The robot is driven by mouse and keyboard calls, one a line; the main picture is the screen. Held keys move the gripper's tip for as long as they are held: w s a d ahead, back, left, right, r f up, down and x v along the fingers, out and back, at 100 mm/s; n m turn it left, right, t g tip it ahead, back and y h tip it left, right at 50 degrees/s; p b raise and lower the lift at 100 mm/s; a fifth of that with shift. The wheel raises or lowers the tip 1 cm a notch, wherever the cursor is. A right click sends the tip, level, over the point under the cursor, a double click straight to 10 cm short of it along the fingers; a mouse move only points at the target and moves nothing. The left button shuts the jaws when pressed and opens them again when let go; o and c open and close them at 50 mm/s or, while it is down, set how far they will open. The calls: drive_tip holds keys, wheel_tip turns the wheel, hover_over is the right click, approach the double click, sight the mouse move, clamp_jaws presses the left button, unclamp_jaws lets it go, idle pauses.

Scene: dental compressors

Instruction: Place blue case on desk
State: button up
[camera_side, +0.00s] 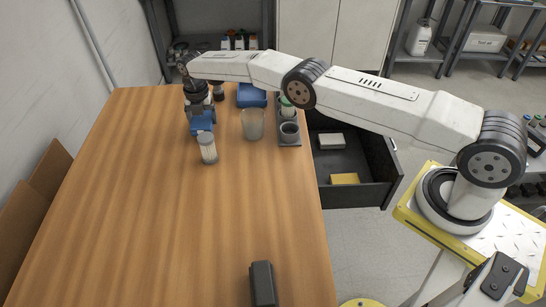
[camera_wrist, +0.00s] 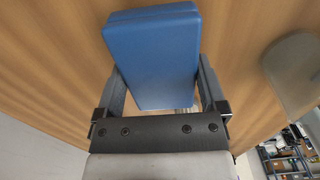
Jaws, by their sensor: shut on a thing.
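The blue case (camera_wrist: 152,52) is a rounded blue box held between the two fingers of my gripper (camera_wrist: 160,85) in the wrist view. My gripper is shut on it, with a finger on either side. In the side view the blue case (camera_side: 203,122) shows below my wrist at the far end of the wooden desk (camera_side: 180,210). Whether its underside touches the desk or is slightly above it, I cannot tell.
A ribbed clear jar (camera_side: 208,150) stands just in front of the case, and a translucent cup (camera_side: 253,124) is to its right. A blue tray (camera_side: 252,95) and a grey holder (camera_side: 289,140) with cups are near the right edge. An open drawer (camera_side: 350,165) juts out. The desk's middle is clear.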

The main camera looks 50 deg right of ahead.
sight(203, 117)
drive_tip(key=shift+f, duration=0.9)
drive_tip(key=o, duration=1)
drive_tip(key=shift+c, duration=0.2)
drive_tip(key=shift+r, duration=0.15)
wheel_tip(203, 117, up, 12)
